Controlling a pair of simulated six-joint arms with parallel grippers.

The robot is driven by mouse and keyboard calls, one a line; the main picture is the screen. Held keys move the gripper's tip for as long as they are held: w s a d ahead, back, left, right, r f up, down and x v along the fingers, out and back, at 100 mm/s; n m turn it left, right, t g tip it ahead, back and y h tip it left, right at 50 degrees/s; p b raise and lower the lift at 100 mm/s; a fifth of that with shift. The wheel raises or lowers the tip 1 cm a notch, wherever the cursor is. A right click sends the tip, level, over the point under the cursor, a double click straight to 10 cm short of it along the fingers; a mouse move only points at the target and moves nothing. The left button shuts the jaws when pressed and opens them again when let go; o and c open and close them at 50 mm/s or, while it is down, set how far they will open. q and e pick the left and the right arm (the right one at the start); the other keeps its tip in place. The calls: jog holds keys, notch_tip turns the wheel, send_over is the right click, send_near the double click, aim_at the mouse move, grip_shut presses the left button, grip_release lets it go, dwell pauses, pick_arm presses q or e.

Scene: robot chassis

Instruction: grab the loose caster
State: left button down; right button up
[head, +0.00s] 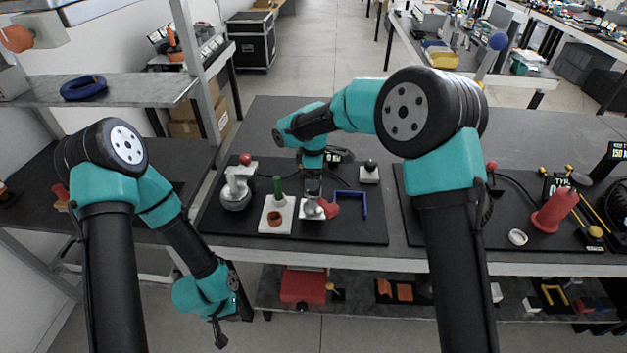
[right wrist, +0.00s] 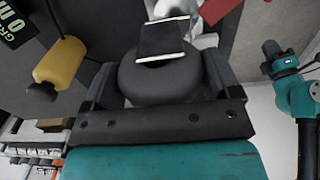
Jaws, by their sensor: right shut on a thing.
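My right gripper (head: 313,188) points down over the middle of the black mat on the bench. In the right wrist view its two dark fingers (right wrist: 160,78) are shut on a dark grey rounded wheel, which I take to be the caster (right wrist: 150,88). A pale metallic part shows beyond the wheel, partly hidden. In the head view the caster's silvery part (head: 312,209) shows just below the fingers, over a white plate; I cannot tell whether they touch. My left gripper (head: 220,335) hangs low at the front left, away from the bench; its jaws are too small to read.
A grey rounded piece with a red knob (head: 237,192) and a white block with a green peg (head: 277,210) stand left of my right gripper. A red piece (head: 331,207) and a blue bracket (head: 362,203) lie close on its right. A red cone (head: 553,212) stands farther right.

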jog(key=s+r, duration=0.1)
jog(key=s, duration=1.5)
jog(key=shift+a+r, duration=0.15)
jog(key=shift+r, duration=0.15)
